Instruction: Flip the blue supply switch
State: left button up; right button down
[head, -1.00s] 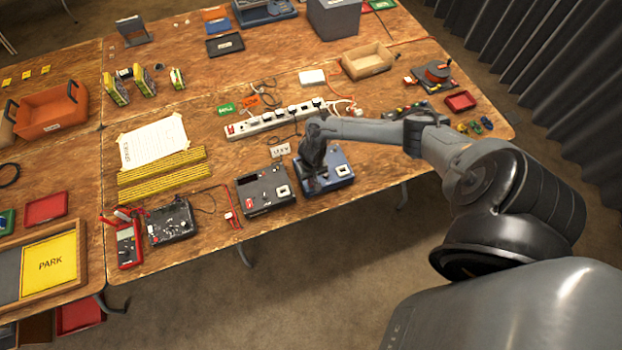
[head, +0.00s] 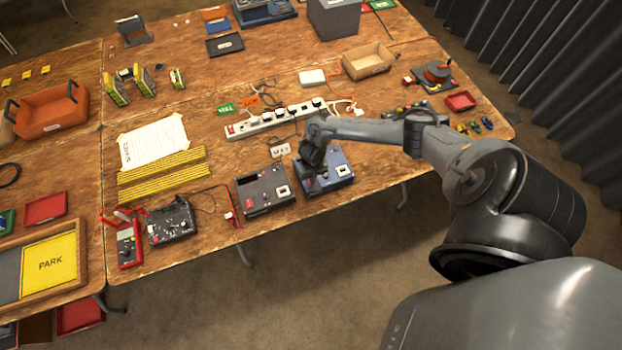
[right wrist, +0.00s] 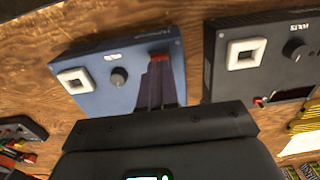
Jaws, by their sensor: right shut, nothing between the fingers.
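The blue supply (head: 338,163) sits near the front edge of the table. My right gripper (head: 318,172) is over its left part and hides some of its top. In the right wrist view the blue supply (right wrist: 95,97) shows a white square frame, a dark knob (right wrist: 119,76) and a small white label. A red switch (right wrist: 159,58) shows just beyond the tips of my shut, empty right gripper (right wrist: 157,75). Whether the tips touch the switch, and which way it is set, I cannot tell. My left gripper is not in view.
A black supply (head: 265,190) stands close to the left of the blue one. A white power strip (head: 275,118) lies behind them. A white socket box (head: 281,150) and a meter (head: 127,245) are on the table. Small coloured parts lie at the right.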

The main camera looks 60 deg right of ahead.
jog(key=shift+f, duration=0.25)
dwell(0.6)
jog(key=shift+f+b, duration=0.5)
jog(key=shift+f, duration=0.15)
jog(key=shift+r, duration=0.1)
dwell(0.3)
jog(key=r+p, duration=0.2)
jog(key=shift+p, duration=0.3)
notch_tip(320, 180, up, 5)
jog(key=p, duration=0.6)
jog(key=shift+f, duration=0.1)
